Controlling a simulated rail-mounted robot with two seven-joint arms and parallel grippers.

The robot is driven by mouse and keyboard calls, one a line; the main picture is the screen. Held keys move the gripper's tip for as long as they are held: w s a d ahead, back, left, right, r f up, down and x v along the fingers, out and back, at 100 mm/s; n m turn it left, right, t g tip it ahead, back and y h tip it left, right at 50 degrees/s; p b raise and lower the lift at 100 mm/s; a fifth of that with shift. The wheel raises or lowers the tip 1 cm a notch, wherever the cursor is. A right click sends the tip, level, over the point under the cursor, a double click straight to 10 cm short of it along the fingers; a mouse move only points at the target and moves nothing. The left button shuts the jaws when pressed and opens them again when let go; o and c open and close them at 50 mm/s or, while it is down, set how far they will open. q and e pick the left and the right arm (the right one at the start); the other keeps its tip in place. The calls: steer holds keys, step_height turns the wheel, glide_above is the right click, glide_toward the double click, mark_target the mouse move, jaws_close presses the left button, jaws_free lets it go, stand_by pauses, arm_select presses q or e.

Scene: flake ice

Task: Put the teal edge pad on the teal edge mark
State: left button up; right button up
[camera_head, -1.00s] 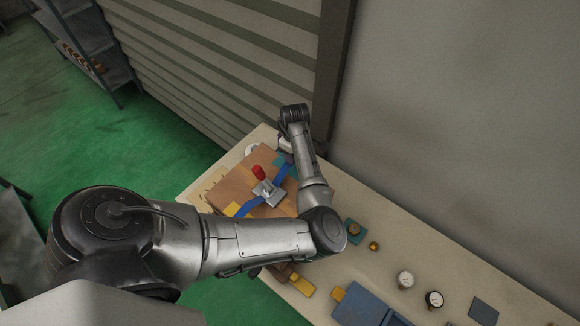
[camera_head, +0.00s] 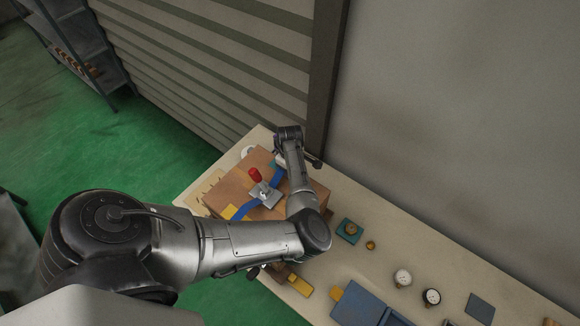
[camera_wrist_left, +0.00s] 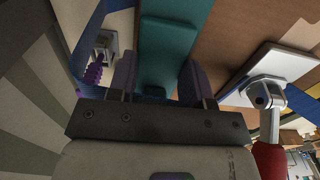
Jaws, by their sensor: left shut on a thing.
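The teal edge pad (camera_wrist_left: 168,50) is between the two fingers of my left gripper (camera_wrist_left: 158,80) in the left wrist view, and the gripper is shut on it. In the head view my left gripper is mostly hidden by its wrist at the far end of the brown box (camera_head: 228,187). A small teal patch (camera_head: 272,163) shows there beside the wrist; I cannot tell whether it is the pad or the teal edge mark. A blue strap (camera_head: 246,210) crosses the box through a grey tensioner (camera_head: 266,195) with a red handle (camera_head: 255,174). My right gripper is not in view.
A yellow pad (camera_head: 229,212) lies at the box's near edge by the strap. In the wrist view the tensioner (camera_wrist_left: 268,92) is close on the right. The wall borders the bench.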

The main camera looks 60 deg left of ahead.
arm_select(q)
steer(key=o, duration=0.4)
steer(key=shift+f, duration=0.15)
steer(key=o, duration=0.5)
